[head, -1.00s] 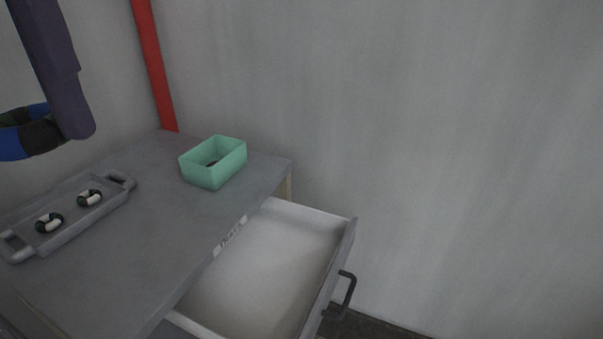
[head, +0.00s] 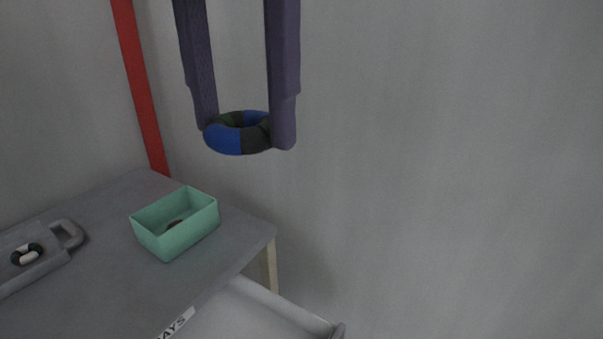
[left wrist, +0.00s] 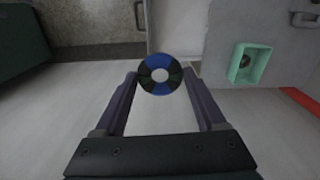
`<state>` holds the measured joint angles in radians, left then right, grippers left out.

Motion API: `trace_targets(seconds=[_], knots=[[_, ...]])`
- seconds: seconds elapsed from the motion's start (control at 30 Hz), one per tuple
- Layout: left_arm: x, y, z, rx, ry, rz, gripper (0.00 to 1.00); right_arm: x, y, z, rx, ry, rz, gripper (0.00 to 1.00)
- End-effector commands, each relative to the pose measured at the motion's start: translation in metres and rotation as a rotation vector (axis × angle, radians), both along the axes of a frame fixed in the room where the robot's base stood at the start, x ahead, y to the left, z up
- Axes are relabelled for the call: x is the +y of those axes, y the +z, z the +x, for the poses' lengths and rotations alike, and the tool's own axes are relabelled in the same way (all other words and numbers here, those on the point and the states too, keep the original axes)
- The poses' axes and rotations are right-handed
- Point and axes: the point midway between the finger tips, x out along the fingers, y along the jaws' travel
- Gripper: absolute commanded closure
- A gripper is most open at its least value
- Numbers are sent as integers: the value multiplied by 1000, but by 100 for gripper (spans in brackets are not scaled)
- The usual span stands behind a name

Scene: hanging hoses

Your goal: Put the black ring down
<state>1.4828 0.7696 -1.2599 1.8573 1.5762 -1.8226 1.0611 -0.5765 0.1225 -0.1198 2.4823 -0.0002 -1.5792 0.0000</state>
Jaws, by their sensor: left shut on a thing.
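My left gripper (head: 243,130) is shut on a thick ring (head: 224,141) banded in blue, black and dark green; no plain black ring shows. The ring hangs in the air between the two purple fingers, above and to the right of the green box (head: 192,234) in the head view. In the left wrist view the ring (left wrist: 160,63) sits between the fingertips, its hole clear, with floor below. A small dark thing (head: 175,223) lies in the box, too small to identify. My right gripper is out of view.
The box stands on a grey cabinet top (head: 110,250). A grey handled tray (head: 50,262) holds a small dark-and-white ring (head: 27,254) at left. An open drawer (head: 245,315) juts out at the front. A red post (head: 140,90) stands behind, against a bare wall.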

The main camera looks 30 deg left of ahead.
Motion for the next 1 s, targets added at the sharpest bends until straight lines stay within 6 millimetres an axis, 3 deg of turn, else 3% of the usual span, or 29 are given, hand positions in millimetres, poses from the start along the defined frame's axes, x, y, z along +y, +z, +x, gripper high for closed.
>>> trace_targets(seconds=[0.03, 0.27, 0.5, 0.6, 0.87, 1.0], knots=[[0, -20, 1, 1, -6, -3, 80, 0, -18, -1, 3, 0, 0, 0], [7, -83, 9, -10, -39, -9, 80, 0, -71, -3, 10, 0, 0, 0], [24, -180, 17, -10, -63, -9, 80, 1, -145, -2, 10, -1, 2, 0], [32, -210, 18, -5, -66, -6, 80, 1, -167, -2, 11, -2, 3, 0], [45, -246, 19, 6, -62, 5, 80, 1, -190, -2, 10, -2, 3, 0], [46, -274, 18, 9, -62, 6, 80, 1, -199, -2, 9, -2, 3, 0]])
